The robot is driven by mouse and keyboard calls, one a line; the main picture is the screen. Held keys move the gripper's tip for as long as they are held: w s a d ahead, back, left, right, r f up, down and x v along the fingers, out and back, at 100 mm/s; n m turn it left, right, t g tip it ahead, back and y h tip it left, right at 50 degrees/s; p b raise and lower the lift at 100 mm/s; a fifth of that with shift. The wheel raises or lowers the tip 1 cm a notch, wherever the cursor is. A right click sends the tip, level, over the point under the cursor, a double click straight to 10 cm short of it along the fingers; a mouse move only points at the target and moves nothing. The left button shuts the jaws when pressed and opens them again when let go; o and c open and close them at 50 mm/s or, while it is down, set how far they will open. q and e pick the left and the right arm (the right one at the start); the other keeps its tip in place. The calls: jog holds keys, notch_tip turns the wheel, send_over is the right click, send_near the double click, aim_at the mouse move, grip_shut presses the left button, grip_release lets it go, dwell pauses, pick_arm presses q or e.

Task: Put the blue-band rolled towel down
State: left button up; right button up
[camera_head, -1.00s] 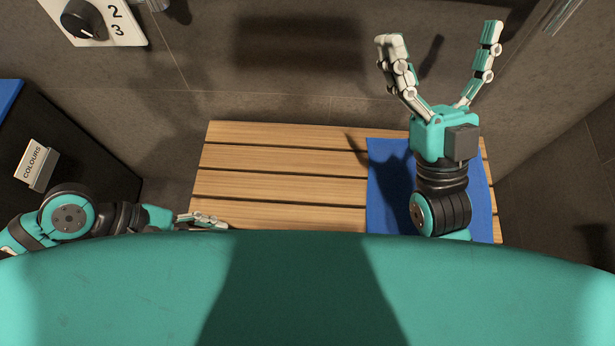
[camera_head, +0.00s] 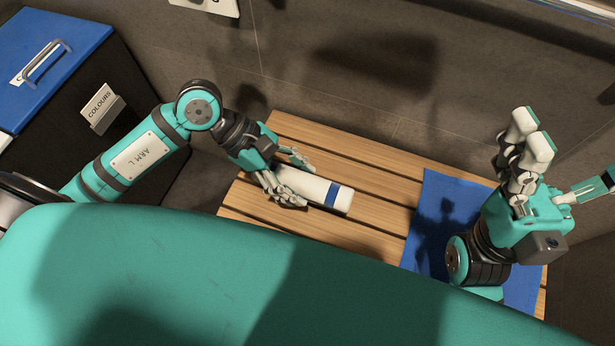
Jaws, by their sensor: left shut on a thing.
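The blue-band rolled towel (camera_head: 316,189) is a white roll with a blue band near its right end. My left gripper (camera_head: 301,186) is shut on its left part, fingers on both sides, and hides that end. The towel is over the slatted wooden bench (camera_head: 374,211); I cannot tell whether it touches the slats. A flat blue cloth (camera_head: 440,186) lies on the right part of the bench. My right gripper (camera_head: 568,158) is open and empty above the right end of the bench, its fingers spread.
A dark box with a blue lid (camera_head: 50,45) and handle stands at the left, with a "COLOURS" label (camera_head: 102,108) on its side. A tiled wall (camera_head: 300,50) runs behind the bench. Bare slats lie behind and right of the towel.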

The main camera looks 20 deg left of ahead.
aim_at(308, 180)
pick_arm(q)
jog(key=w, duration=0.1)
jog(key=w+d, duration=0.1)
jog(key=shift+w+d+f, duration=0.1)
jog(key=shift+w+f, duration=0.1)
jog(key=shift+w, duration=0.15)
notch_tip(308, 180, down, 4)
jog(key=shift+r+b, duration=0.25)
jog(key=shift+b, duration=0.75)
jog(key=shift+r, duration=0.1)
jog(key=o, duration=0.8)
jog(key=shift+f, duration=0.2)
jog(key=o, duration=0.4)
jog(key=shift+r, duration=0.1)
